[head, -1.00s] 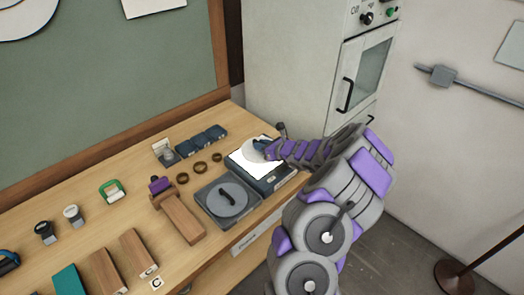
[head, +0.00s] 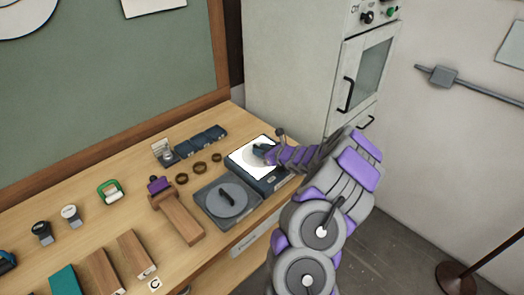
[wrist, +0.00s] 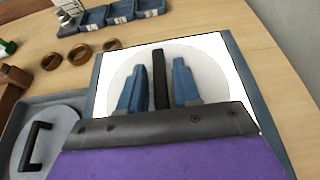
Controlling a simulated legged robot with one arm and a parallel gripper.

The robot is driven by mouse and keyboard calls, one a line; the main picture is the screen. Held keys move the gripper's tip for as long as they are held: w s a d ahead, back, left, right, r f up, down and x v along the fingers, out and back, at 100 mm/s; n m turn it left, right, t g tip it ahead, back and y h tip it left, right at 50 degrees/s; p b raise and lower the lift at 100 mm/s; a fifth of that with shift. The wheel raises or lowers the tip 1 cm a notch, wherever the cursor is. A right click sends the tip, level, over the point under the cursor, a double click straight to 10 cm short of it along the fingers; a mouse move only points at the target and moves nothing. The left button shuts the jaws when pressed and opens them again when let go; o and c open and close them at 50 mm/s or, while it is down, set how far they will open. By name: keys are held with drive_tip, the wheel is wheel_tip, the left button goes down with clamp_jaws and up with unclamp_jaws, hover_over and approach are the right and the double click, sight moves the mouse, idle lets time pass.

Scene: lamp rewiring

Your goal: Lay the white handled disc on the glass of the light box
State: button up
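The white disc (wrist: 212,75) with a black upright handle (wrist: 160,78) lies over the lit glass (wrist: 217,43) of the light box (head: 272,183) and looks flat on it. In the head view the disc is pale against the bright glass and partly hidden by my gripper. My gripper (wrist: 161,82) is over the disc, its two blue fingers standing on either side of the handle. A gap shows between each finger and the handle, so it is open around the handle.
A grey box with a grey handled disc (head: 227,200) stands beside the light box. Several brass rings (head: 199,168) and blue bins (head: 203,140) lie behind. A wooden block with a purple top (head: 177,213) is further left. The white cabinet (head: 300,60) stands behind.

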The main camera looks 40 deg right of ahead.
drive_tip(key=shift+o, duration=0.9)
drive_tip(key=shift+r, duration=0.1)
